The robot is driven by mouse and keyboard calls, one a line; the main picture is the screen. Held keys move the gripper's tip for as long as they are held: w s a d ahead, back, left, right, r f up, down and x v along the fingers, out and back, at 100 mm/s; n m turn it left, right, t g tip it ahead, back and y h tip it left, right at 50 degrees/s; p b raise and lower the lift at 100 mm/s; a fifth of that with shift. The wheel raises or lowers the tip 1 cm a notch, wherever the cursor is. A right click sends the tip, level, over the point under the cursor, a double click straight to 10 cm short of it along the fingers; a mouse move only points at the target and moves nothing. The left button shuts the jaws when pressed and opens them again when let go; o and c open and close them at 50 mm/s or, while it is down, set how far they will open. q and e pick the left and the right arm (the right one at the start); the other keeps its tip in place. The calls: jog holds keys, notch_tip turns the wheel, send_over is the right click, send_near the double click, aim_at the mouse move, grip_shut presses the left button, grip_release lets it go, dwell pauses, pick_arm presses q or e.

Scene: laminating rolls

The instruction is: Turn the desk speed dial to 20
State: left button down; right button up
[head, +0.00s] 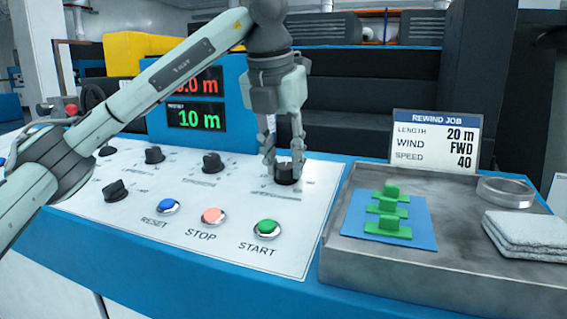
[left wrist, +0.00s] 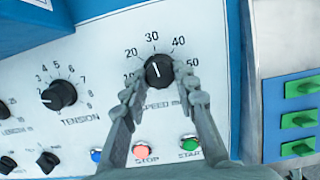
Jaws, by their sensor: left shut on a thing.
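The black speed dial (head: 286,176) is at the right end of the white control panel (head: 150,228). In the left wrist view the speed dial (left wrist: 159,71) has a white pointer line that points up, close to 30. Its printed scale runs from 10 at left, through 20, 30 and 40, to 50 at right. My left gripper (head: 283,168) reaches down from above and is shut on the dial, one finger on each side. In the left wrist view its fingertips (left wrist: 159,80) flank the knob. My right gripper is not in view.
The tension dial (left wrist: 59,95) is left of the speed dial. Blue reset (head: 168,206), pink stop (head: 213,216) and green start (head: 266,228) buttons line the front. A grey tray (head: 345,251) is at right, below a job card (head: 436,139) reading speed 40. A display (head: 197,116) reads 10 m.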

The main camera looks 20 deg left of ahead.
pick_arm(q)
jog(key=n, duration=0.3)
jog(key=shift+d+n+y, duration=0.1)
jog(key=shift+n+y, duration=0.2)
jog(key=shift+n, duration=1.9)
jog(key=c, duration=1.2)
grip_release()
jog(key=v, duration=1.2)
jog(key=shift+w+d, duration=0.15)
jog(key=shift+d, duration=0.15)
